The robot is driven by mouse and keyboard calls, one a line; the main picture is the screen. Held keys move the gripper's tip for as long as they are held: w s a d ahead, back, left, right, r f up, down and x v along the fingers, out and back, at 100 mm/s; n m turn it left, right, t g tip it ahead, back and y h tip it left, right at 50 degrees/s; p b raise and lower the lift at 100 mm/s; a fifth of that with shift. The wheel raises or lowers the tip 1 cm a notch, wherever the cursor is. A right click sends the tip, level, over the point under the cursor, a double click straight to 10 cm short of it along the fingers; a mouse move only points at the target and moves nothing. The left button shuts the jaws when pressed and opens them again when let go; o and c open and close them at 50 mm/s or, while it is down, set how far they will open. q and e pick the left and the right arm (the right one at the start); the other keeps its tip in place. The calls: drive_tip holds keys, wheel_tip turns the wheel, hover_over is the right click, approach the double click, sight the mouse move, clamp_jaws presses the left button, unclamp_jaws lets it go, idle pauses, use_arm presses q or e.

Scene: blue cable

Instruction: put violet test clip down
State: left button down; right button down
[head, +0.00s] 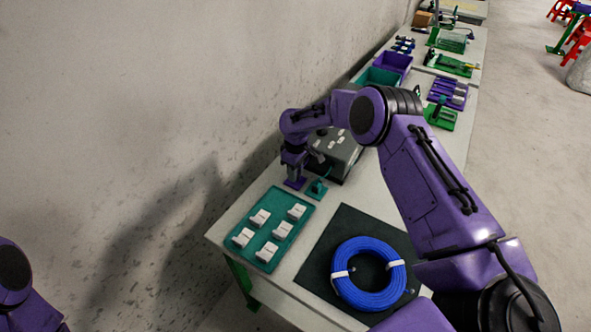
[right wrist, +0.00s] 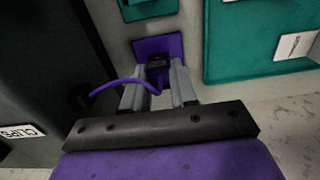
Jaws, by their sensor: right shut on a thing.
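The violet test clip (right wrist: 157,63) shows in the right wrist view as a small dark body with a violet lead (right wrist: 118,82) curving off to the left. My right gripper (right wrist: 158,84) is shut on it, with a grey finger on each side. The clip is over a square violet pad (right wrist: 146,46); I cannot tell whether it touches the pad. In the head view my right gripper (head: 293,170) points down at the violet pad (head: 294,184), and the clip is too small to make out. Only part of my left arm shows at the lower left; its gripper is out of view.
A grey box (head: 344,158) stands right beside the gripper, and a teal pad (head: 316,190) lies next to the violet one. A teal tray (head: 284,208) holds several white pieces. A blue cable coil (head: 345,290) lies on a dark mat (head: 318,262). Bins stand farther back.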

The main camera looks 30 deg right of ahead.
drive_tip(key=shift+f, duration=0.3)
drive_tip(key=c, duration=0.9)
unclamp_jaws()
drive_tip(key=shift+r, duration=0.1)
drive_tip(key=shift+r, duration=0.3)
wheel_tip(320, 180, up, 12)
drive_tip(key=shift+s+d+f+b, duration=0.1)
drive_tip(key=shift+f+b, duration=0.1)
drive_tip(key=shift+b, duration=0.85)
